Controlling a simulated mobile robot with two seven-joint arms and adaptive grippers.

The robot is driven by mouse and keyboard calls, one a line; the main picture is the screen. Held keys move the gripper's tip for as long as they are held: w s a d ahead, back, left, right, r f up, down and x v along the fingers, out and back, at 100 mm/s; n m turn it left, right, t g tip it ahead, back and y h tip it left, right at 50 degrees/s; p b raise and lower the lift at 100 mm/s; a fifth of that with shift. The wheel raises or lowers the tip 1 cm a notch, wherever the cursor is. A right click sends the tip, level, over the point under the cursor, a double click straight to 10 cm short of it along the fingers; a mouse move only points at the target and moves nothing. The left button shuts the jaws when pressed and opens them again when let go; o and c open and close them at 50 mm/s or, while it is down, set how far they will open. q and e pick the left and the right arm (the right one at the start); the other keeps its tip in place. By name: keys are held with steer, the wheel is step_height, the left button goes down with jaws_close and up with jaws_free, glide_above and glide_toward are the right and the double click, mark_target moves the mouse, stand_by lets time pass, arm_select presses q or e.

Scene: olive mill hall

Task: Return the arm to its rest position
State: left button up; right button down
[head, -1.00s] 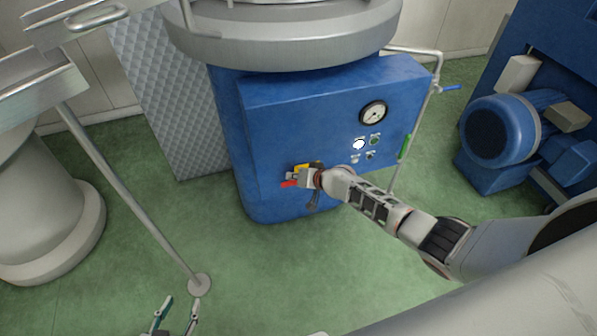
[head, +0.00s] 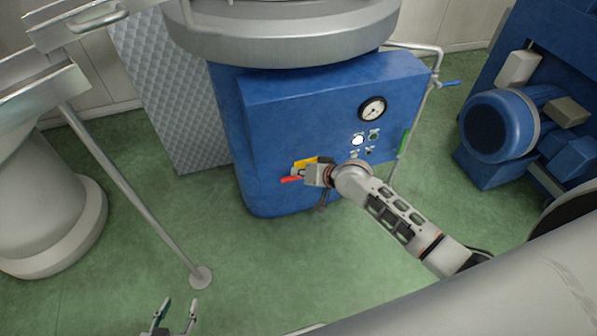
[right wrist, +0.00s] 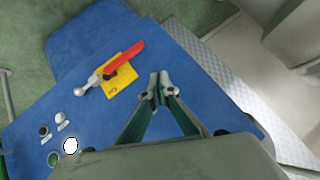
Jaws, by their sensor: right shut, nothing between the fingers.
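The blue machine cabinet (head: 290,115) stands in the middle of the head view. My right arm reaches to its front from the right. My right gripper (head: 322,198) is small and partly hidden by my wrist there. In the right wrist view the right gripper (right wrist: 160,82) is shut and empty, its fingertips together over the blue panel. The red handle (right wrist: 124,57) on its yellow plate (right wrist: 121,82) lies beside the fingertips, apart from them in that picture. In the head view the red handle (head: 291,179) points left. My left gripper (head: 180,303) is open and empty at the bottom edge.
A gauge (head: 372,109) and several buttons (head: 358,140) sit on the panel. A pipe with a blue lever (head: 450,83) stands right of the cabinet, a blue motor (head: 500,125) further right. A thin post (head: 140,200) stands at left. Green floor is clear in front.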

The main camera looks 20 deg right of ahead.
arm_select(q)
steer(key=shift+a, duration=0.3)
arm_select(e)
steer(key=shift+s, duration=0.1)
steer(key=s+d+f+n+h, duration=0.1)
steer(key=s+f+n, duration=0.2)
steer(key=s, duration=1.1)
steer(key=s+d+f+n+t+h, duration=0.1)
steer(key=s+d+f+n, duration=0.1)
steer(key=s, duration=1.2)
steer(key=shift+s+f+n, duration=0.2)
steer(key=shift+f+n, duration=0.25)
steer(key=shift+n, duration=0.25)
arm_select(q)
steer(key=shift+d, duration=0.25)
